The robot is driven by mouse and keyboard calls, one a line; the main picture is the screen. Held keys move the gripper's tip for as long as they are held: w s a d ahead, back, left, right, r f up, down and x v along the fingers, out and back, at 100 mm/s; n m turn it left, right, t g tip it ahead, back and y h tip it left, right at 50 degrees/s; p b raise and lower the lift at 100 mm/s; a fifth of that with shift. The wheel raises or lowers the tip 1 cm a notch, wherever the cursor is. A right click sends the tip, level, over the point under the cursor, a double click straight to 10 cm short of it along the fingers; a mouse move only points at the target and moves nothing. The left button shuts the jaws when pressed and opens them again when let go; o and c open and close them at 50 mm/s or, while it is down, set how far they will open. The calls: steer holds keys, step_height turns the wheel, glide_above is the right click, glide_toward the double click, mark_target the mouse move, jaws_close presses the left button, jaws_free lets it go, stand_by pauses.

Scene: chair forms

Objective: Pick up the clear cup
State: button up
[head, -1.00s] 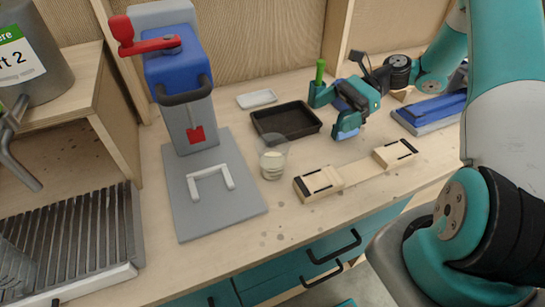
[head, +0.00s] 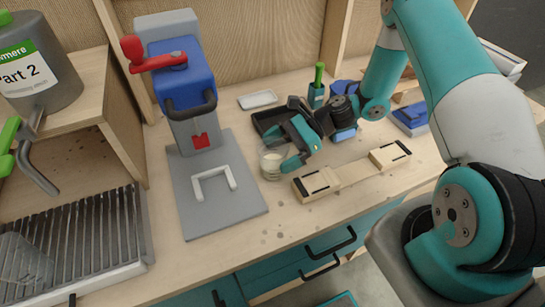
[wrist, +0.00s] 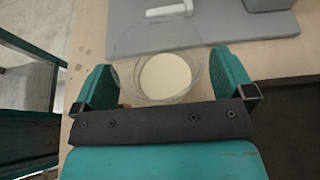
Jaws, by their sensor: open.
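The clear cup (head: 272,161) stands upright on the wooden counter, just right of the grey press base, with something cream-coloured inside. My gripper (head: 291,154) is at the cup, reaching in from the right. In the wrist view the clear cup (wrist: 165,75) lies between the two teal fingers of my gripper (wrist: 160,84), one on each side. The fingers are apart. I cannot tell whether either finger touches the cup.
The grey base (head: 236,205) with the blue press and red handle is left of the cup. A light wooden block fixture (head: 345,174) is right and in front. A black tray (head: 262,122) lies behind, partly hidden by my gripper. A small white dish (head: 258,99) is farther back.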

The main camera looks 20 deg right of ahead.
steer(key=shift+a+f, duration=0.25)
steer(key=shift+a, duration=0.2)
steer(key=c, duration=0.8)
steer(key=shift+r, duration=0.1)
